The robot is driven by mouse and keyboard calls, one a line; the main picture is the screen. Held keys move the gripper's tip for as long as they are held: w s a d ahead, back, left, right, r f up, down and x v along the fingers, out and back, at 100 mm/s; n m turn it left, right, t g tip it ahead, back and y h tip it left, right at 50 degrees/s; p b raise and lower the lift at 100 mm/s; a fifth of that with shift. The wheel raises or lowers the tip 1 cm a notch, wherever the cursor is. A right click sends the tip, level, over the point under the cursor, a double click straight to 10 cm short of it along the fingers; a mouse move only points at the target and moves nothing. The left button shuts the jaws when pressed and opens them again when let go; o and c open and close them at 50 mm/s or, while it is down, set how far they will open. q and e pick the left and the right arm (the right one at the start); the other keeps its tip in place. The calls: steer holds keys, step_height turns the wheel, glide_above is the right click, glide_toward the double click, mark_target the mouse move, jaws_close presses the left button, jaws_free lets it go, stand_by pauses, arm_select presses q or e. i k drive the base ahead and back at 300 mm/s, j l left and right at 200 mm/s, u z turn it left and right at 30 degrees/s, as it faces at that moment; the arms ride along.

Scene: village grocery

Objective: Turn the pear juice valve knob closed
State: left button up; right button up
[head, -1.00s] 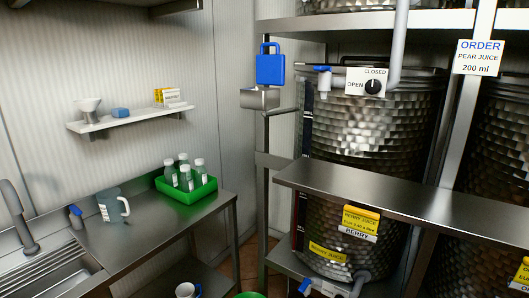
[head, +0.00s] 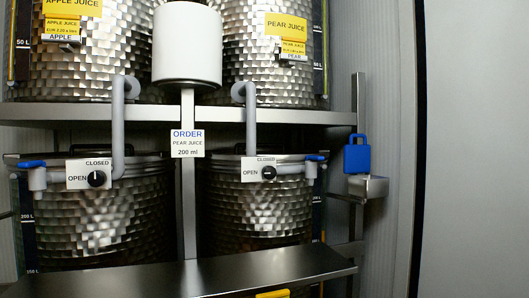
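The pear juice tank (head: 265,60) is a hammered-metal drum on the upper shelf, right of centre, with yellow labels. A grey pipe (head: 250,120) comes down from it to a white plate marked OPEN and CLOSED. The black pear juice valve knob (head: 268,173) sits on this plate, with a small light mark that looks roughly level; its exact setting is hard to tell. A white spout with a blue lever (head: 315,158) is at the pipe's right end. Neither of my grippers is in view.
The apple juice tank (head: 100,55) is at upper left, with its own black knob (head: 96,178) below. An order sign (head: 187,143) reads pear juice, 200 ml. A metal ledge (head: 190,274) runs below in front. A blue clip-like object (head: 357,155) hangs at right.

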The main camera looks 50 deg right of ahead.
mark_target(269, 172)
steer(key=z, duration=1.6)
